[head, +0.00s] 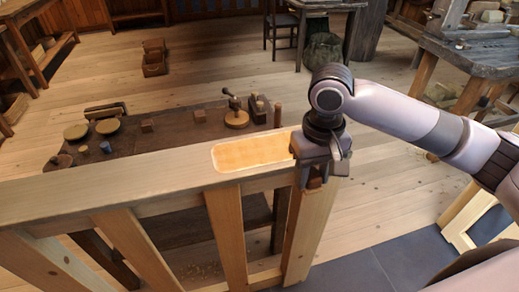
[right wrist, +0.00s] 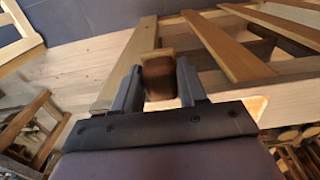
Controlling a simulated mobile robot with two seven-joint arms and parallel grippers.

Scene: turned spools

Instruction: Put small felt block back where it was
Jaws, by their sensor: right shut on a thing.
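My right gripper (head: 316,172) is shut on the small felt block (head: 315,183), a small brown block. The gripper points down at the right end of a pale wooden beam (head: 120,180), and the block shows just below the fingers. In the right wrist view the block (right wrist: 159,78) sits between the two fingers (right wrist: 160,88). Whether it touches the beam I cannot tell. My left gripper is not in view.
Behind the beam is a dark low bench (head: 175,135) with small brown blocks (head: 147,126), round discs (head: 76,131) and a turned wooden piece with a handle (head: 236,118). A heavy workbench (head: 470,60) stands at the back right. The plank floor between is mostly clear.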

